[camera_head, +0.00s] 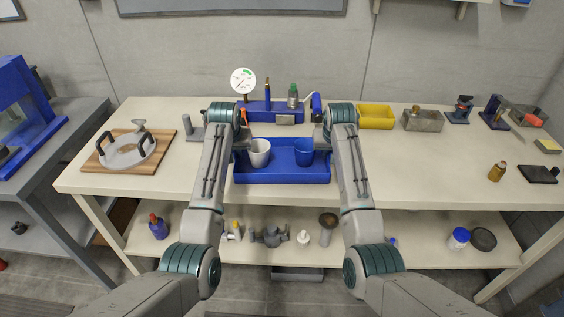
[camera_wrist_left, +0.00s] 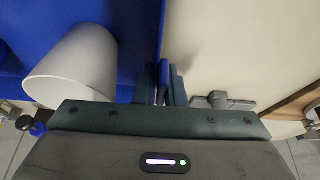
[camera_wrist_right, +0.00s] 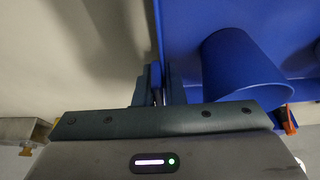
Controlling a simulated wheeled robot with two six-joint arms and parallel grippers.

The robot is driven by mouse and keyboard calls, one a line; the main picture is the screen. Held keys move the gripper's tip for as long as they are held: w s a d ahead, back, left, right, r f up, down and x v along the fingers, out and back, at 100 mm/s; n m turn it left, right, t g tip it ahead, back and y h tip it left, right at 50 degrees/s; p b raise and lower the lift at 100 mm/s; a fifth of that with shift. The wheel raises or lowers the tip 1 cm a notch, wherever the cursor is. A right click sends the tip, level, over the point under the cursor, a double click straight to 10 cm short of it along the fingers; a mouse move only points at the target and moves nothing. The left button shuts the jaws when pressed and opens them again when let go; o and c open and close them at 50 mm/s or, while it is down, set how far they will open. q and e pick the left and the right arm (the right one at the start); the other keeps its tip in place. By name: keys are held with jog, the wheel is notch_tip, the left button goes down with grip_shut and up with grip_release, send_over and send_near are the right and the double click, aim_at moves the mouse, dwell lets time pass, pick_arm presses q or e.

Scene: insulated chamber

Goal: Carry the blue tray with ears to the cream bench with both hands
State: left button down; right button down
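The blue tray (camera_head: 282,178) is over the front middle of the cream bench top (camera_head: 400,170). It looks level; I cannot tell whether it rests on the top or hangs just above it. A white cup (camera_head: 259,152) stands in its left part and a blue cup (camera_head: 304,153) in its right part. My left gripper (camera_wrist_left: 163,82) is shut on the tray's left ear, beside the white cup. My right gripper (camera_wrist_right: 158,84) is shut on the right ear, beside the blue cup. My wrists partly hide the ears in the head view.
Behind the tray stand a blue holder (camera_head: 262,113) and a white dial gauge (camera_head: 243,80). A yellow bin (camera_head: 376,117) and a grey box (camera_head: 422,121) are at right. The front right top is mostly clear.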

pick_arm(q)
jog(key=shift+r, duration=0.1)
dwell(0.3)
